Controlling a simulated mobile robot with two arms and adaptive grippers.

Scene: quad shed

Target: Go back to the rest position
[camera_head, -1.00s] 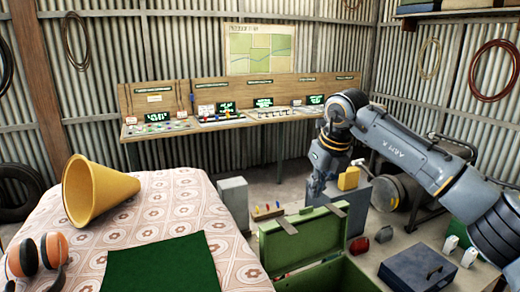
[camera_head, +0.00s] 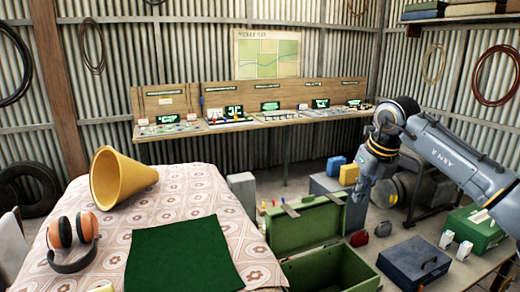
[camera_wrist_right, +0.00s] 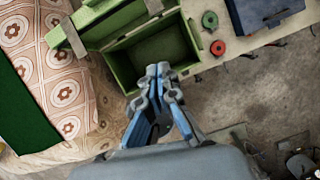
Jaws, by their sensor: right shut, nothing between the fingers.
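My right gripper (camera_head: 357,222) hangs down from my arm at the right of the head view, over the right side of the open green case (camera_head: 310,228). In the right wrist view the gripper's fingers (camera_wrist_right: 158,70) are together with nothing between them. The case (camera_wrist_right: 191,22) lies beyond the fingertips there, its visible inside looking empty. The gripper appears apart from the case. My left gripper is in neither view.
A patterned tablecloth (camera_head: 190,185) with a green mat (camera_head: 180,255), yellow cone (camera_head: 120,180) and orange headphones (camera_head: 72,240) lies left. A blue toolbox (camera_head: 413,262) stands right of the case. A console bench (camera_head: 285,120) runs along the back wall.

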